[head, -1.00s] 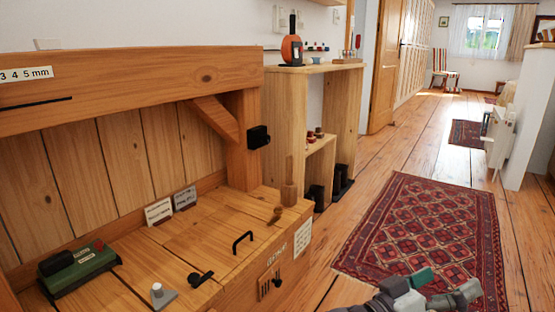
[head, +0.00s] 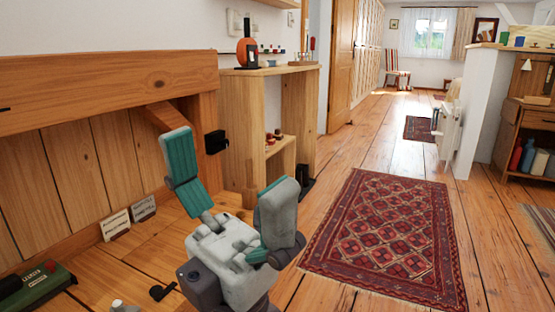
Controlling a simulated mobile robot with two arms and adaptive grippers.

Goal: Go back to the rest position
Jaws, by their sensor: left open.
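My left gripper (head: 222,188) shows large at the lower middle of the head view. Its two teal-padded fingers point up and stand wide apart, with nothing between them. It is in front of the wooden bench (head: 135,262) and hides part of its top and right end. My right gripper is not in view.
A green box (head: 35,290) and two small cards (head: 130,217) are on the bench. A shelf unit (head: 245,125) with an orange-and-black item (head: 247,50) stands behind. A red patterned rug (head: 390,235) lies on the open wooden floor to the right. A cabinet (head: 525,135) stands at far right.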

